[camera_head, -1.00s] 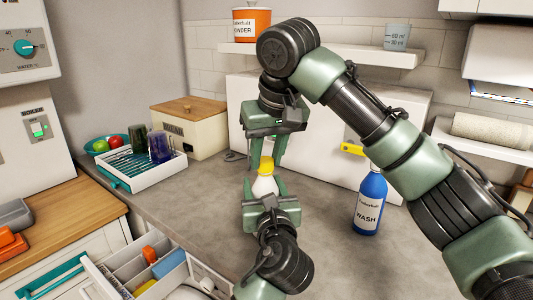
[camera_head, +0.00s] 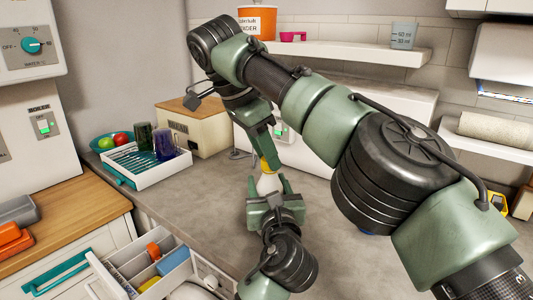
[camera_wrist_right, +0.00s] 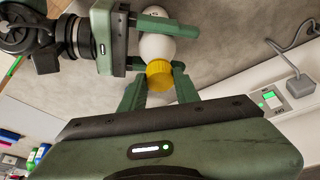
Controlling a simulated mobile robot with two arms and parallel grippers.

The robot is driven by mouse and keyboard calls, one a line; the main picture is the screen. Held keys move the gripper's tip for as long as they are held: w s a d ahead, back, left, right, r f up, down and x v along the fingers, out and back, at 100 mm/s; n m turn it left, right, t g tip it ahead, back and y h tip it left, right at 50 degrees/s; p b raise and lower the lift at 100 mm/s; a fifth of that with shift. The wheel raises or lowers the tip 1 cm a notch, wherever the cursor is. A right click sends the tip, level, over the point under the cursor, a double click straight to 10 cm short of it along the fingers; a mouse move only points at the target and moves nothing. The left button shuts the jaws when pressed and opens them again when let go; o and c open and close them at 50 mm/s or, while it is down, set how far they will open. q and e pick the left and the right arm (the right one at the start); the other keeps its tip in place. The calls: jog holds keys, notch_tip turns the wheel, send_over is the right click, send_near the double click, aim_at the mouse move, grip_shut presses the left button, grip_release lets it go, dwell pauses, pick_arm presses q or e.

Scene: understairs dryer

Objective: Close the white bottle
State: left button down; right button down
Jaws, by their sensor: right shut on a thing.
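The white bottle (camera_head: 268,184) is upright above the counter, between the fingers of my left gripper (camera_head: 269,187), which looks shut on it. A yellow cap (camera_wrist_right: 159,75) is at the top of the bottle; in the head view it is partly hidden by my right gripper (camera_head: 268,158). My right gripper is above the bottle, its fingers shut on the cap. The right wrist view also shows the bottle (camera_wrist_right: 157,45) meeting the cap. Whether the cap is fully tight cannot be told.
A white rack (camera_head: 143,176) with cups and a wooden-lidded box (camera_head: 205,132) stand at the back left. An open drawer (camera_head: 112,257) is at the lower left. A shelf (camera_head: 350,48) runs above. The grey counter (camera_head: 200,210) left of the bottle is clear.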

jog(key=c, duration=1)
grip_release()
jog(key=shift+c, duration=0.2)
jog(key=shift+o, duration=0.4)
jog(key=o, duration=0.5)
pick_arm(q)
jog(key=shift+c, duration=2.2)
grip_release()
jog(key=s+d, duration=0.1)
jog(key=s, duration=0.6)
jog(key=shift+s+d, duration=0.15)
jog(key=shift+s, duration=0.2)
pick_arm(e)
jog(key=shift+r, duration=0.1)
